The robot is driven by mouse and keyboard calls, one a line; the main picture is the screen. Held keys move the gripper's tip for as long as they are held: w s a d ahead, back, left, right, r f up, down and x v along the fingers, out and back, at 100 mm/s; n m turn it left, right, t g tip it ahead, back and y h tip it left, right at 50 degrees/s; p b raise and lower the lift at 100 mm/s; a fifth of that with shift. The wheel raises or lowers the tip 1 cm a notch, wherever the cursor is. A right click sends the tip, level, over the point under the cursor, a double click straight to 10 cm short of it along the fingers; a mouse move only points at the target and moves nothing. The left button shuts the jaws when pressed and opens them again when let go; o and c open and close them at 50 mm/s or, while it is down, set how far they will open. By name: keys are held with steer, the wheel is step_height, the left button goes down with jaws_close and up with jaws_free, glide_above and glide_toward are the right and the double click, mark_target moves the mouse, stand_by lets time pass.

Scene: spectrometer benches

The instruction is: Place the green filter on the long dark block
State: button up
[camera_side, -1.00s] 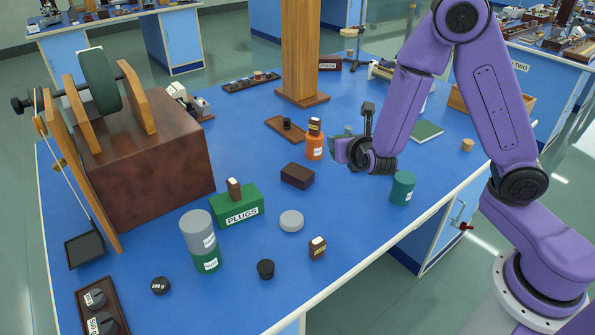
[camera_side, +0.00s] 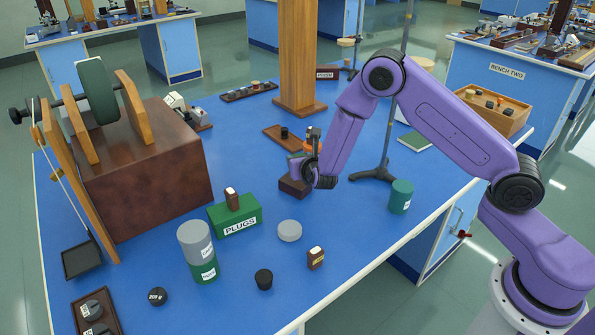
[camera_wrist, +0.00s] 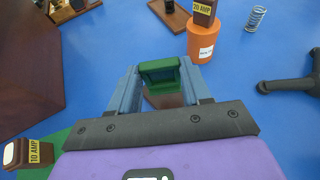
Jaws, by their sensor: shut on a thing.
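My gripper (camera_wrist: 160,82) is shut on the green filter (camera_wrist: 160,68), a small green frame-like piece between its two blue-grey fingers in the wrist view. In the side view my gripper (camera_side: 300,168) is over the dark brown block (camera_side: 290,187) on the blue bench. The gripper hides part of that block, and I cannot make out the filter there. In the wrist view a brown surface (camera_wrist: 168,100) shows between the fingers, just below the filter. I cannot tell whether the filter touches the block.
An orange bottle (camera_wrist: 206,40) with a brown fuse on top stands just beyond the gripper. A green PLUGS box (camera_side: 235,212), a grey disc (camera_side: 289,231) and a teal cylinder (camera_side: 401,196) stand nearby. A stand's dark foot (camera_side: 372,175) is to the right.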

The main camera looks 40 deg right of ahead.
steer(key=shift+w+f, duration=0.35)
steer(key=shift+f, duration=0.1)
steer(key=shift+w+a+f, duration=0.1)
steer(key=shift+w+f, duration=0.05)
steer(key=shift+f, duration=0.75)
steer(key=shift+w+f, duration=0.1)
steer(key=shift+f, duration=0.75)
steer(key=shift+f, duration=0.15)
steer(key=o, duration=1)
